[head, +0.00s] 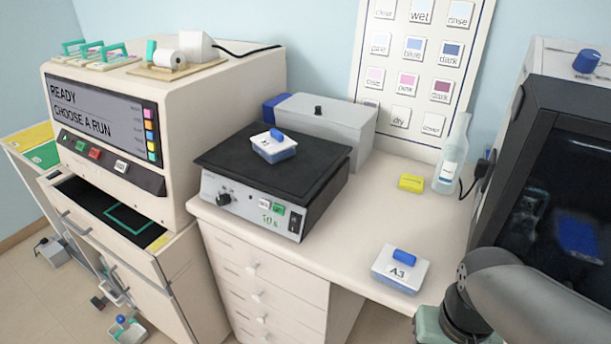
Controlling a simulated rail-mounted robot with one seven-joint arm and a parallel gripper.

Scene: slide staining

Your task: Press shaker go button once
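The shaker (225,165) stands on the bench, with a black flat top and a pale front panel. A small green button (279,210) sits on the panel's right half, beside a small white button (264,205); the lettering on them is too small to read. A green "10s" mark shows just below. A black knob (223,199) is at the panel's left and a dark switch (295,223) at its right end. A lidded dish (274,151) with a blue handle rests on the shaker top. Only part of my arm shows at bottom right; my gripper's fingers are not in view.
A dish marked A.3 (400,271) sits near the bench's front edge. A yellow block (411,183) and a clear bottle (452,160) stand behind it. The stainer (180,110) is left of the shaker, a grey box (325,125) behind.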

